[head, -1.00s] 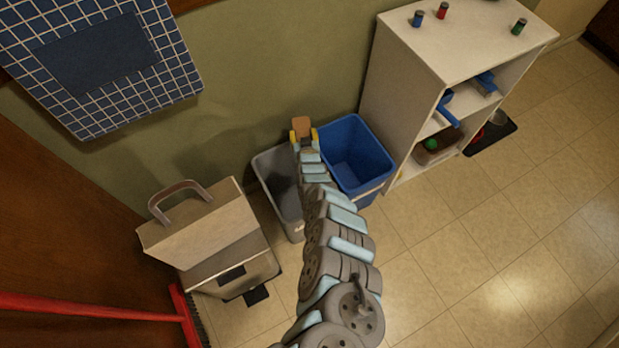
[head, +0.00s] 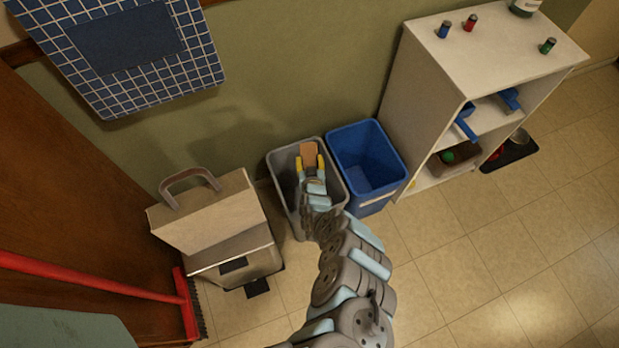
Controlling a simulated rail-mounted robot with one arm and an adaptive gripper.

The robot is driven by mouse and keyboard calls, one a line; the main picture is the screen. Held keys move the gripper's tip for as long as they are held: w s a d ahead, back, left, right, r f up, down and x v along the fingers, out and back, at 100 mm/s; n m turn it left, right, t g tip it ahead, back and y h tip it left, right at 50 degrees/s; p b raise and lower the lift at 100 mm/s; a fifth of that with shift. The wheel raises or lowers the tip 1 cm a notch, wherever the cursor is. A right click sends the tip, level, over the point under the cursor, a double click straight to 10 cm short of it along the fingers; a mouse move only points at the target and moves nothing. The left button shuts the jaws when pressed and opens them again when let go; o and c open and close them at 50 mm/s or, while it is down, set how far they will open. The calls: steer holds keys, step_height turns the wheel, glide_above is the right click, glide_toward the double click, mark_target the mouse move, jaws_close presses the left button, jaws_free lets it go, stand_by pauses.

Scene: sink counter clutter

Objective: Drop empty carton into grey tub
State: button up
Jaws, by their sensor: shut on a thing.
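The grey tub (head: 275,165) stands on the floor against the green wall, left of a blue tub. My gripper (head: 309,158), with yellow fingertips, is over the grey tub's opening, toward its right back side. It is shut on a small orange-brown carton (head: 308,150), which sticks up between the fingers. My arm hides part of the tub's front and right side. I cannot tell from this view how high the carton is above the rim.
The blue tub (head: 367,165) stands close on the right of the grey one and looks empty. A white shelf unit (head: 430,100) is further right. Tiled floor on the right is open.

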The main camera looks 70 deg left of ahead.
steer(key=shift+f+b, duration=1.65)
steer(key=shift+f, duration=0.45)
steer(key=o, duration=1.1)
steer(key=shift+d+r, duration=0.1)
